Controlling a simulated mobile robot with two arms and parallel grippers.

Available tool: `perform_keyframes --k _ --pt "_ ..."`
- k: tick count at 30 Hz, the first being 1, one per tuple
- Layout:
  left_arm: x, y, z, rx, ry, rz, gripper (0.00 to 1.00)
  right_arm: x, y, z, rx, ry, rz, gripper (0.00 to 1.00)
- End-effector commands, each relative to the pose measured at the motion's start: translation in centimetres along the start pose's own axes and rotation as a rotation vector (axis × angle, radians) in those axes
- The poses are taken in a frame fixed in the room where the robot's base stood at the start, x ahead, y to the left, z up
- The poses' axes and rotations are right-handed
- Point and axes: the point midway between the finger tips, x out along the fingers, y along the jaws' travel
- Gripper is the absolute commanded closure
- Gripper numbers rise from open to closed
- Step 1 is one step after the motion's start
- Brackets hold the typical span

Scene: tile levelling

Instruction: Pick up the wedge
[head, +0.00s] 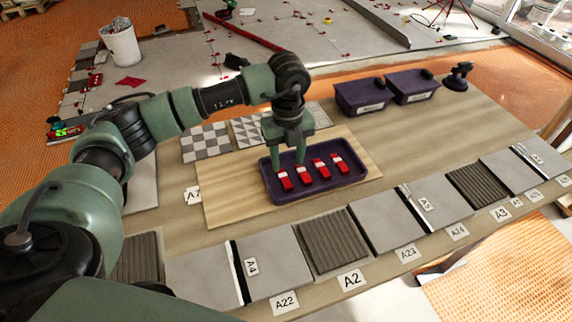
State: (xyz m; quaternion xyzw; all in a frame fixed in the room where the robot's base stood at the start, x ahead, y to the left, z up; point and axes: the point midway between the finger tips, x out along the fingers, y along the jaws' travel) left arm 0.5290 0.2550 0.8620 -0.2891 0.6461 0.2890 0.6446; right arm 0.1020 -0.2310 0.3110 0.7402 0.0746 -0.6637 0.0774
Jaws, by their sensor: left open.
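Several red wedges with pale labels lie in a row in a dark purple tray (349,181) on a light wooden board. The leftmost wedge (285,183) is nearest my gripper, and another wedge (304,174) lies just right of it. My left gripper (290,163) points down over the left part of the tray, with its fingers apart and its tips close to the two left wedges. I cannot tell whether the fingertips touch a wedge. My right gripper is not in view.
Grey tiles (277,265) with labels such as A2 and A22 line the table's front edge. Two purple bins (361,97) and a dark tool (458,77) stand at the back right. Patterned tiles (206,143) lie behind the tray. The table right of the tray is clear.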

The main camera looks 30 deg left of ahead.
Motion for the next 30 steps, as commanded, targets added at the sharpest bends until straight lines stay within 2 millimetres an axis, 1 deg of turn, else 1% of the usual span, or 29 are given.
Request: perform_keyframes --k 1,3,6,11,15,18,21,27,29,30 --pt "0.3 0.0 -0.1 0.0 0.001 0.002 0.55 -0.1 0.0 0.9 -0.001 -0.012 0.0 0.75" --pt "0.9 0.0 -0.1 -0.001 0.002 0.002 0.55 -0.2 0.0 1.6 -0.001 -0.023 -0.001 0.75" --pt "2.1 0.1 -0.1 -0.001 0.002 0.003 0.55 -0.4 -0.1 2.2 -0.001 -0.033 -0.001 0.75" --pt "3.9 0.2 -0.3 0.0 0.002 0.004 0.55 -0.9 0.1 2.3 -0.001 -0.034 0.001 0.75" --pt "6.2 0.4 -0.6 -0.001 0.003 0.003 0.55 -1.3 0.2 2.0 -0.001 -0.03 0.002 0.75" --pt "7.3 0.3 -0.5 0.0 0.001 0.002 0.55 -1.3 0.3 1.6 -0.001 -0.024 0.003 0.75" --pt "7.8 0.3 -0.5 0.001 0.001 0.002 0.55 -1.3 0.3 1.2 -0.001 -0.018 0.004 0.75" --pt "7.8 0.3 -0.5 0.001 0.001 0.001 0.55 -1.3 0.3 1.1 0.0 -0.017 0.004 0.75" --pt "7.8 0.3 -0.5 0.001 0.001 0.001 0.71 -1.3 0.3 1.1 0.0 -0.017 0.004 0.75" --pt "7.8 0.3 -0.5 0.001 0.001 0.001 0.82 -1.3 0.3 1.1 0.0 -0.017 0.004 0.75"
